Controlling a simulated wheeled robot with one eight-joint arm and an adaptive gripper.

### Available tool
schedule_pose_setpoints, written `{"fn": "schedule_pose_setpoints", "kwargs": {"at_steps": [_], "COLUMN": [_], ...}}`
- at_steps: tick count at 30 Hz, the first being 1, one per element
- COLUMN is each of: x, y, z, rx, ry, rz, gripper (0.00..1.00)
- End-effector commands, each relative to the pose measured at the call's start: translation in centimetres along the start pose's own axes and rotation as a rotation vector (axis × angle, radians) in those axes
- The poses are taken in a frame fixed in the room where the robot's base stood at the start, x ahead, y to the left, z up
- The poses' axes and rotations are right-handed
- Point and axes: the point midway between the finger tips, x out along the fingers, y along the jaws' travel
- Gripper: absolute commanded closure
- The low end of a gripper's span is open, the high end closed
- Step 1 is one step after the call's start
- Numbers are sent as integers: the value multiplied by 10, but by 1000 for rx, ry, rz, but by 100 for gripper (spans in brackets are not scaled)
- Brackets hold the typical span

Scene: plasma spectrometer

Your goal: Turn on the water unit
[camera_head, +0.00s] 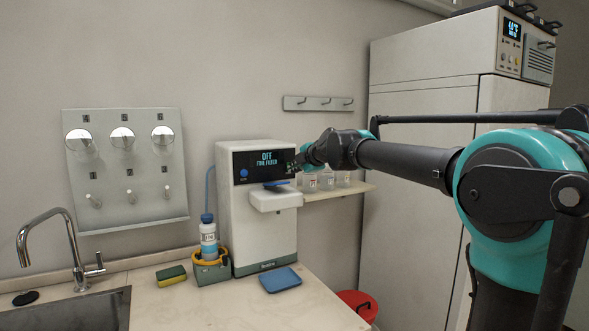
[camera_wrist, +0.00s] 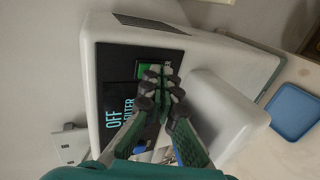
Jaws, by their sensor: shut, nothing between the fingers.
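The water unit (camera_head: 262,228) is a white box on the counter; it also shows in the wrist view (camera_wrist: 103,60). Its black front panel (camera_head: 250,160) reads "OFF" with a second line of blue text below. A round blue button (camera_head: 243,173) is at the panel's left. In the wrist view a green-framed square (camera_wrist: 150,68) lies at the other end of the panel, partly covered by my fingertips. My gripper (camera_head: 292,166) is shut and empty, its fingertips (camera_wrist: 160,77) at this green square. I cannot tell whether they touch it.
A white spout housing (camera_head: 275,200) juts out below the panel, close beside my fingers. A shelf with small beakers (camera_head: 327,181) is to the right. A bottle (camera_head: 208,236), sponge (camera_head: 171,275) and blue tray (camera_head: 280,279) are on the counter. A tall cabinet (camera_head: 420,200) stands right.

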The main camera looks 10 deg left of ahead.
Motion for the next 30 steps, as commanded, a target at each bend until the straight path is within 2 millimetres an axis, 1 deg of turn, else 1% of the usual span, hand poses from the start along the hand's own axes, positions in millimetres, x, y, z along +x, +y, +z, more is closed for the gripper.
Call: {"fn": "schedule_pose_setpoints", "kwargs": {"at_steps": [3, 5, 14, 20, 25, 30], "x": [10, 12, 12, 10, 7, 5], "y": [-4, -7, -7, -2, 6, 10], "z": [0, 0, 0, 0, 0, -1], "rx": [-1, -1, -1, -1, 0, 0], "ry": [0, 0, 1, 1, 0, 0], "rz": [0, 0, -1, -1, 2, 2], "gripper": [100, 100, 100, 100, 100, 100]}}
